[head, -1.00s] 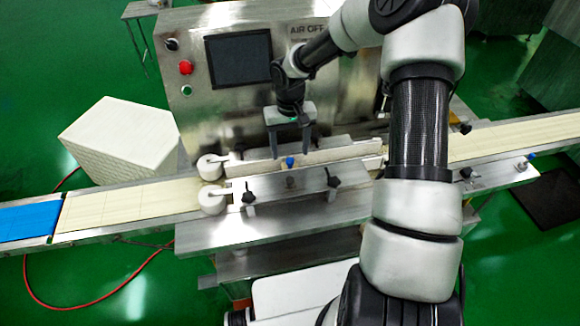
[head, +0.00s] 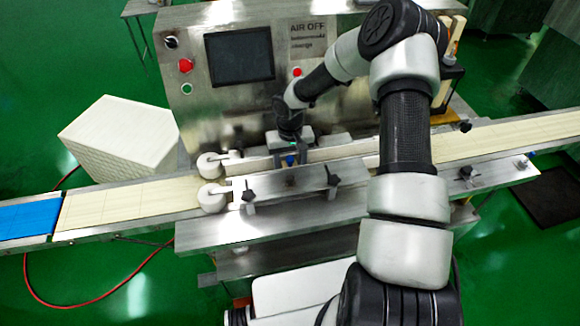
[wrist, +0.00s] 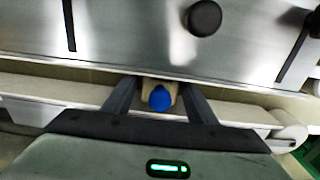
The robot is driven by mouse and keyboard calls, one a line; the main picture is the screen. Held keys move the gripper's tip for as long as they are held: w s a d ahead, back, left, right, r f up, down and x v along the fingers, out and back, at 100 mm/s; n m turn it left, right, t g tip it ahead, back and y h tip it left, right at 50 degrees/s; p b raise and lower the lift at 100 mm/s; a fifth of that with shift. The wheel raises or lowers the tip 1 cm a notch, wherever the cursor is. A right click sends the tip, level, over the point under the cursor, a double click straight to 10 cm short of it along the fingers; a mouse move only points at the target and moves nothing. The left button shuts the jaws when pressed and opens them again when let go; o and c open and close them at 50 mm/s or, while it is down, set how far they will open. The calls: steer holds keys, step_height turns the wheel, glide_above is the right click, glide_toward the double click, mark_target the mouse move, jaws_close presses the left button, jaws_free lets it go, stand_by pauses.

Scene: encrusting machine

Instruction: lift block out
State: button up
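The block (wrist: 146,86) is a small tan piece with a round blue part on it. It sits in the narrow channel between the machine's two metal guide rails. My gripper (wrist: 158,92) points down into the channel with one finger on each side of the block. Small gaps seem to show between the fingers and the block, so the gripper looks open around it. In the head view the gripper (head: 290,158) is low over the channel, and only the blue part of the block shows between the fingers. The block's lower part is hidden.
The near guide rail (head: 290,184) carries black knobs and stands close to the fingers. White rollers (head: 212,198) stand at the channel's left end. The cream conveyor belt (head: 130,205) runs left and right. The machine's steel panel with its dark screen (head: 240,57) rises behind.

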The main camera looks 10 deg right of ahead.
steer(key=c, duration=0.9)
steer(key=shift+r+p, duration=2.65)
steer(key=shift+r, duration=1.85)
